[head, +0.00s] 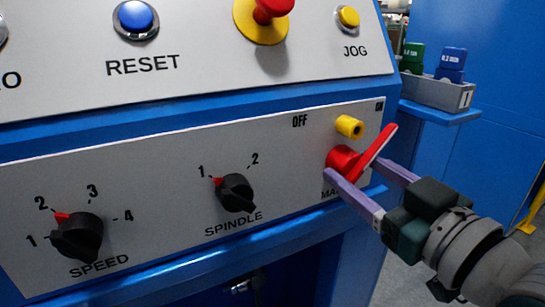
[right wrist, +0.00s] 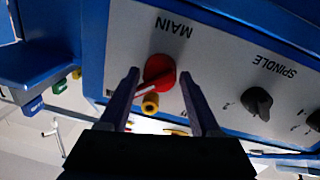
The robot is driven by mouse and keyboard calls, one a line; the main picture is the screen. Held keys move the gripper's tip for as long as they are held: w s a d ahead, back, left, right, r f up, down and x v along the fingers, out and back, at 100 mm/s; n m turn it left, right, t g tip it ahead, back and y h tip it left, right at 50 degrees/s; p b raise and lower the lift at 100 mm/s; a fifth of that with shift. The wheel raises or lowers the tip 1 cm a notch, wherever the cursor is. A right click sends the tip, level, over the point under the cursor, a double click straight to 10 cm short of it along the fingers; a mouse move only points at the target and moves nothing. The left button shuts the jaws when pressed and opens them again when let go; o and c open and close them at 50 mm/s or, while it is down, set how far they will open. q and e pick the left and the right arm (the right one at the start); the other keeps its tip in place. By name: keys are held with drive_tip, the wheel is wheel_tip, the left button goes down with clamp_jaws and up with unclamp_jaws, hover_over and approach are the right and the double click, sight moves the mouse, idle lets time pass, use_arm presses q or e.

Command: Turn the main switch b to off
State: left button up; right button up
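The main switch (head: 342,158) is a red rotary knob with a long red handle on the lower panel, its label partly hidden by my gripper. The handle slants up and right, toward the ON mark (head: 380,106); the OFF mark (head: 300,121) is at upper left. A yellow cylinder (head: 349,126) sticks out just above the knob. My right gripper (head: 356,170) is open, its purple fingers on either side of the switch. In the right wrist view the red switch (right wrist: 159,72) lies between the fingertips; contact cannot be told. My left gripper is not in view.
Black spindle (head: 236,193) and speed (head: 78,238) selectors sit left of the switch. Above are a blue reset button (head: 135,18), a red emergency button (head: 270,9) and a yellow jog button (head: 347,17). A grey bin (head: 438,92) stands on a blue shelf at right.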

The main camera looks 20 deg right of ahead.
clamp_jaws()
drive_tip(key=shift+r, duration=0.1)
idle(0.5)
